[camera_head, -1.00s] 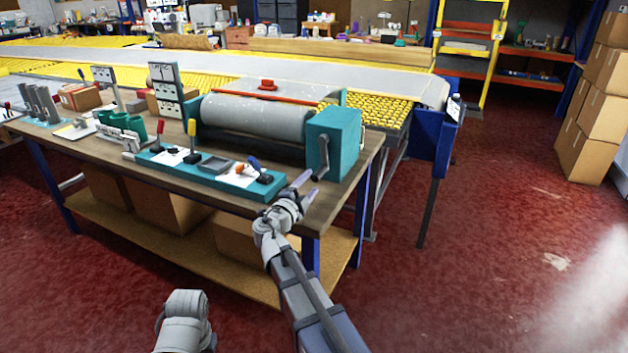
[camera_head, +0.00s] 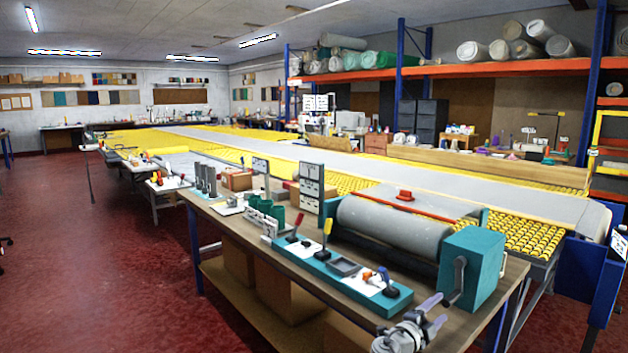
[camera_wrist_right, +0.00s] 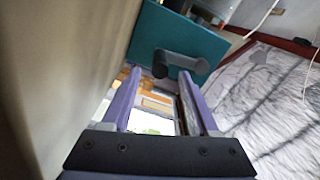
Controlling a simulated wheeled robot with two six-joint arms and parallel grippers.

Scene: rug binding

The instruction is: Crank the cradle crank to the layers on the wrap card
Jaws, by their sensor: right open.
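The cradle crank (camera_head: 457,281) is a dark grey handle on the near side of a teal box (camera_head: 476,258) at the right end of a grey roller (camera_head: 395,226). My right gripper (camera_head: 437,311) is open just below and left of the crank in the head view. In the right wrist view the crank (camera_wrist_right: 182,63) lies ahead of the open purple fingers (camera_wrist_right: 160,75), near their tips, and nothing is clamped. An upright board with white labels (camera_head: 311,184) stands left of the roller and may be the wrap card; its writing is too small to read. My left gripper is out of view.
A teal panel (camera_head: 330,264) with red, yellow, blue and black levers lies along the bench front. Green cups (camera_head: 265,208) and a small cardboard box (camera_head: 235,179) stand farther left. A long yellow roller table (camera_head: 400,190) runs behind the bench. Red floor (camera_head: 110,250) is open at left.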

